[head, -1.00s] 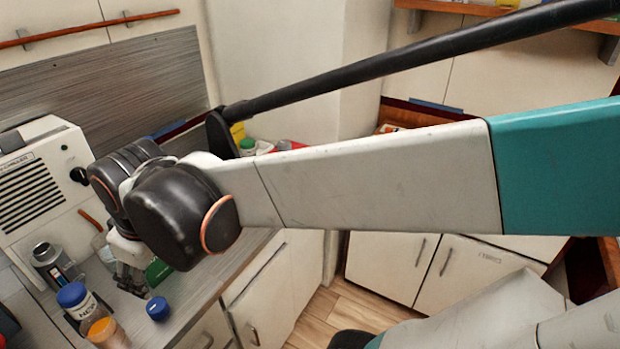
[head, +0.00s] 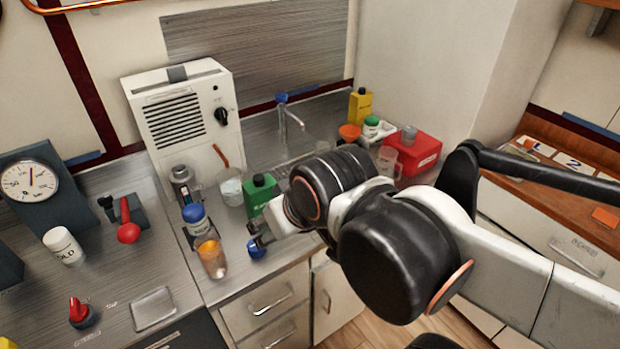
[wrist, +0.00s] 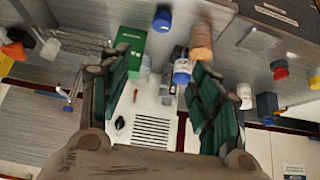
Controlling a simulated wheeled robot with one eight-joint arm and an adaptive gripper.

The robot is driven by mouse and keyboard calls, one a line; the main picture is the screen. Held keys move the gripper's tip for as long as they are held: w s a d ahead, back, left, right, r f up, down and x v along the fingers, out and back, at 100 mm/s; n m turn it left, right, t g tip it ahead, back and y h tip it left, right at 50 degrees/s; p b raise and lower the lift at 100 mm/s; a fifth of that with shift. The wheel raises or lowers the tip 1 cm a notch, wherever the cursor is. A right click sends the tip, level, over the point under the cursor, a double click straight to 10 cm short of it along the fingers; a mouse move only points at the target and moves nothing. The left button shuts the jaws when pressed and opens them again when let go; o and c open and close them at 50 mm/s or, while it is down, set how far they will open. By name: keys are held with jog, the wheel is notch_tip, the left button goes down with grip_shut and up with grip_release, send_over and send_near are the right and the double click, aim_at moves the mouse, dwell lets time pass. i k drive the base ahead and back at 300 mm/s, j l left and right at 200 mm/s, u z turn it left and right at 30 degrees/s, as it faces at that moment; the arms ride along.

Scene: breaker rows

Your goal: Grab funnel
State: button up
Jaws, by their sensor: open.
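An orange shape, likely the same funnel (wrist: 13,51), shows at the left edge of the wrist view. My gripper (wrist: 160,82) is open, with nothing between its fingers. In the head view my gripper (head: 260,238) is partly hidden by my wrist, low over the counter's front edge near a blue cap, well left of and in front of the funnel.
Near my gripper are a green bottle (head: 260,194), a blue-lidded jar (head: 195,219), an orange bottle (head: 212,258) and a blue cap (head: 257,249). A white machine (head: 183,117) backs the counter.

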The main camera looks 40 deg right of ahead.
aim_at(350, 133)
jog(key=i+l+z, duration=0.15)
jog(key=z, duration=0.25)
jog(key=i+l+z, duration=0.1)
jog(key=z, duration=0.25)
jog(key=i+z, duration=0.15)
jog(key=z, duration=0.25)
jog(key=i+z, duration=0.2)
jog(key=z, duration=0.15)
